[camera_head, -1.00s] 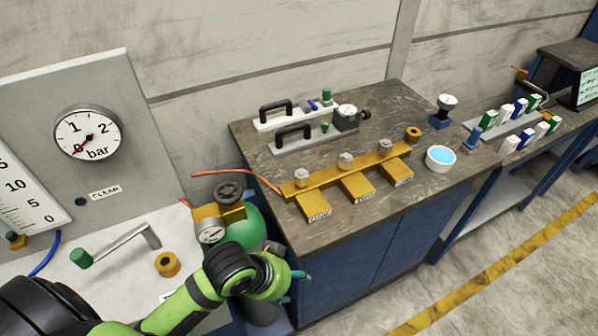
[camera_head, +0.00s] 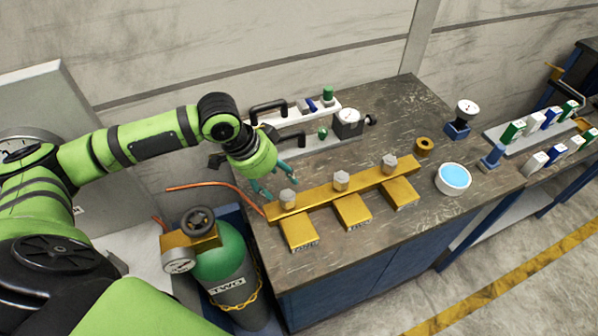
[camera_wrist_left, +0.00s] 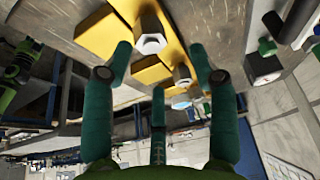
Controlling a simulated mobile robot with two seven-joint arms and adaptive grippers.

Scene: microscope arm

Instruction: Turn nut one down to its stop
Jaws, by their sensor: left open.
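A long brass bar (camera_head: 315,193) with several brass blocks lies on the bench. Three grey hex nuts stand along it: a left one (camera_head: 288,198), a middle one (camera_head: 341,180) and a right one (camera_head: 389,163). The block labels are too small to read, so I cannot tell which is nut one by label. My left gripper (camera_head: 278,184) is open and empty, with its teal fingers just above and behind the left nut, apart from it. In the left wrist view, the nearest nut (camera_wrist_left: 150,43) shows between the spread fingers (camera_wrist_left: 161,72). My right gripper is not in view.
A green gas cylinder (camera_head: 222,268) with a brass valve stands left of the bench. An orange hose (camera_head: 205,186) runs to the bar. Behind are black-handled fixtures (camera_head: 300,112). A brass ring (camera_head: 424,146) and a blue-filled bowl (camera_head: 453,179) are at the right.

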